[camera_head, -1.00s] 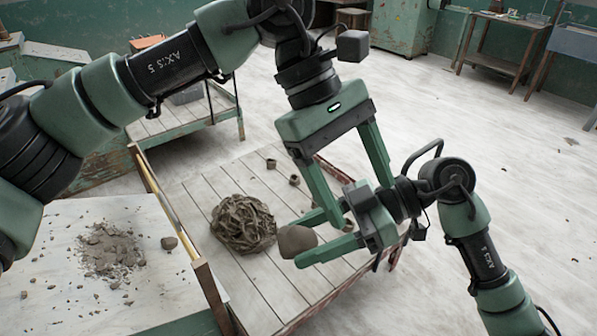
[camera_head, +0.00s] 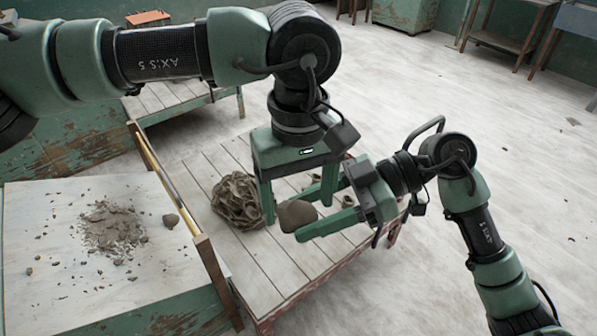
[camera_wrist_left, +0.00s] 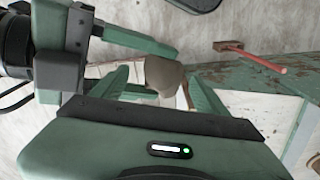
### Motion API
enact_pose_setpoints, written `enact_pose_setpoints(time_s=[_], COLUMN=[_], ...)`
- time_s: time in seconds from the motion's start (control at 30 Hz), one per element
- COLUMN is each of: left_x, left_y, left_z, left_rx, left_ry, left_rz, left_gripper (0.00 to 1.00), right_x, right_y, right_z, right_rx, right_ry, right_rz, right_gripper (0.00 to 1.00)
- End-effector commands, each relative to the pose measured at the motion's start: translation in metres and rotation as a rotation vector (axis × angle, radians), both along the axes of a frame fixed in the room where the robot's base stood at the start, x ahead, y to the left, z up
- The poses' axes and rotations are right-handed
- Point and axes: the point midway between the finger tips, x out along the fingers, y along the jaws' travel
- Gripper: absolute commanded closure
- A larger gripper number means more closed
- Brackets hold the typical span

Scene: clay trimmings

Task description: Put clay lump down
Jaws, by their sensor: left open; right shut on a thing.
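The grey-brown clay lump (camera_head: 297,215) is held at the fingertips of my right gripper (camera_head: 322,218), above the slatted table (camera_head: 262,285). My left gripper (camera_head: 297,200) is open and points down, with one finger on each side of the lump in the head view. Contact between them cannot be told. In the left wrist view the lump (camera_wrist_left: 162,74) shows between my open left fingers (camera_wrist_left: 157,85), with my right gripper's fingers reaching it from the left. A crumpled brown mass (camera_head: 235,199) lies on the slatted table, partly behind my left finger.
A pale board (camera_head: 60,225) with clay crumbs (camera_head: 112,228) and a small lump (camera_head: 171,221) stands at the left, edged by a wooden rail (camera_head: 163,180). Small cup-like pieces (camera_head: 311,182) sit behind my grippers. The front slats are clear.

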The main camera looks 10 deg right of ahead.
Motion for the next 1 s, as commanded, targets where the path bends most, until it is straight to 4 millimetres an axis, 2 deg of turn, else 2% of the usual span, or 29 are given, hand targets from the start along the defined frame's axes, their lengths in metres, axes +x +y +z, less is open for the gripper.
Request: enact_pose_setpoints(time_s=[0.2,0.53,0.57,0.8,0.83,0.87,0.9,0.93,1.0], left_x=[0.000,0.000,0.000,0.000,0.000,0.000,0.000,0.000,0.000], left_y=[0.000,0.000,0.000,-0.001,-0.001,-0.002,-0.002,-0.002,-0.001], left_z=[-0.021,-0.024,-0.024,-0.024,-0.024,-0.023,-0.023,-0.023,-0.023], left_rx=[0.000,-0.001,0.000,-0.004,-0.005,-0.006,-0.006,-0.005,-0.004], left_ry=[0.002,0.001,0.001,0.001,0.001,-0.001,-0.001,0.000,0.000], left_rz=[0.000,0.000,0.000,0.000,0.000,0.000,0.000,0.000,0.000], left_gripper=[0.26,0.26,0.31,0.98,0.98,1.00,1.00,1.00,1.00], right_x=[0.000,0.000,0.000,0.000,0.000,0.000,-0.001,-0.001,0.000], right_y=[0.000,0.000,0.000,0.001,0.001,0.001,0.001,0.001,0.001], right_z=[0.000,0.000,0.000,0.001,0.001,0.001,0.001,0.001,0.000], right_rx=[0.001,0.001,0.001,0.002,0.002,0.002,0.002,0.002,0.002], right_ry=[-0.001,-0.001,-0.001,0.000,0.000,0.000,0.000,0.000,0.000], right_rz=[0.000,0.000,0.000,0.001,0.001,0.002,0.002,0.002,0.001], right_gripper=[0.94,0.94,0.94,0.94,0.94,0.39,0.28,0.22,0.22])
